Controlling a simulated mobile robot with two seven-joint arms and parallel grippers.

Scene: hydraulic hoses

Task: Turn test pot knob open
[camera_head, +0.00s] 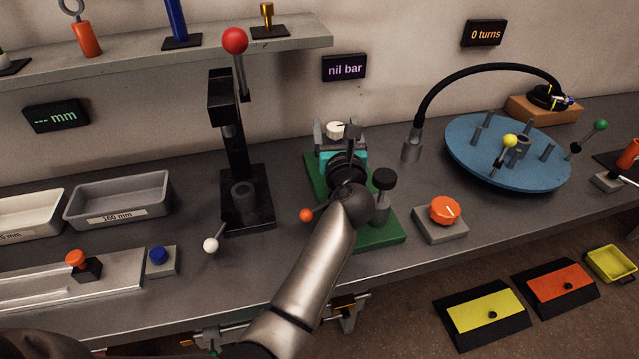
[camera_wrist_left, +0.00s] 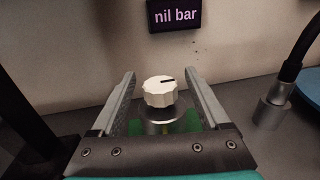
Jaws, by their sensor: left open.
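The white ribbed knob (camera_head: 335,130) with a black pointer mark stands on a grey collar over the green base plate (camera_head: 385,232). In the left wrist view the knob (camera_wrist_left: 160,92) sits between my fingers, its mark pointing right. My left gripper (camera_head: 338,126) is open, one finger on each side of the knob; in the wrist view (camera_wrist_left: 160,76) gaps show on both sides. My left wrist and gripper body hide much of the pot and base. My right gripper is out of view.
The display (camera_head: 344,67) reads "nil bar". A black press (camera_head: 245,190) with a red-ball lever stands left. An orange knob (camera_head: 445,210) on a grey block and a blue turntable (camera_head: 470,152) are right. A dark post with a black cap (camera_head: 384,179) stands close beside my wrist.

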